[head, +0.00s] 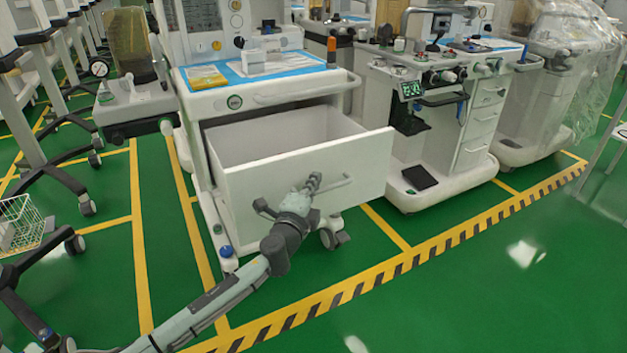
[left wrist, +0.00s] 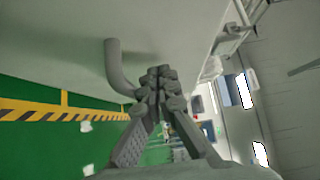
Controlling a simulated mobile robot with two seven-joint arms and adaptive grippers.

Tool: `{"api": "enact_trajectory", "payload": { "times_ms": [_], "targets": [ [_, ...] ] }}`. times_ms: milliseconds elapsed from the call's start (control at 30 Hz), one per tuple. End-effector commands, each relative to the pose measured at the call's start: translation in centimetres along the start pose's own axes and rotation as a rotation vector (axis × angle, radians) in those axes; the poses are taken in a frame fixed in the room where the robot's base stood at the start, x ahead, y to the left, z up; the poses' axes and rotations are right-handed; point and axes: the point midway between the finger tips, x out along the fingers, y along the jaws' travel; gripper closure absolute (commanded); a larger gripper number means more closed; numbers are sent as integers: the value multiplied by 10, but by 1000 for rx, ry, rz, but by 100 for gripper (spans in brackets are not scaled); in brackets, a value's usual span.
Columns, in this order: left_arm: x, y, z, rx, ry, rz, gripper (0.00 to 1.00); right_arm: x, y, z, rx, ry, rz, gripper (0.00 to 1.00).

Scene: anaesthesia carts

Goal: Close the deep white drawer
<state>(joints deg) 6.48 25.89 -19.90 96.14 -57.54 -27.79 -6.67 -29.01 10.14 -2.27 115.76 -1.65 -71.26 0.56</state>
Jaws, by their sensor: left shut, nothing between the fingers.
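The deep white drawer (head: 365,165) of the anaesthesia cart is pulled out, its inside visible from above. A light bar handle (head: 334,188) runs across its front; in the left wrist view the bent handle (left wrist: 116,68) stands out from the drawer front (left wrist: 175,35). My left gripper (head: 314,183) is shut and empty at the drawer front, close to the handle. In the left wrist view its closed fingertips (left wrist: 158,76) are beside the handle's bent end; I cannot tell whether they touch it. My right gripper is not in view.
The cart's top (head: 262,70) carries a blue sheet, a yellow packet and a white box. Another cart (head: 440,110) stands to the right. A wire basket (head: 22,225) is at the left. Green floor (head: 480,270) in front is clear.

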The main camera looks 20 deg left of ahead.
Motion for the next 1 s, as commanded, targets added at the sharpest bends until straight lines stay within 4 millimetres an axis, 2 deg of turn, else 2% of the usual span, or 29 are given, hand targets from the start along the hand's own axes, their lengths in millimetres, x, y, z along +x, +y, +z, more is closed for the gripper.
{"api": "enact_trajectory", "payload": {
  "times_ms": [567, 667, 1000],
  "targets": [
    [6, 0, 7, 0, -1, 0, 100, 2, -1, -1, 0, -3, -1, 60],
    [14, 1, 14, 1, -1, -1, 100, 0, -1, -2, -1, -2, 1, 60],
    [64, 1, 66, 3, -6, -3, 100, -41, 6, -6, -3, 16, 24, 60]
  ]
}}
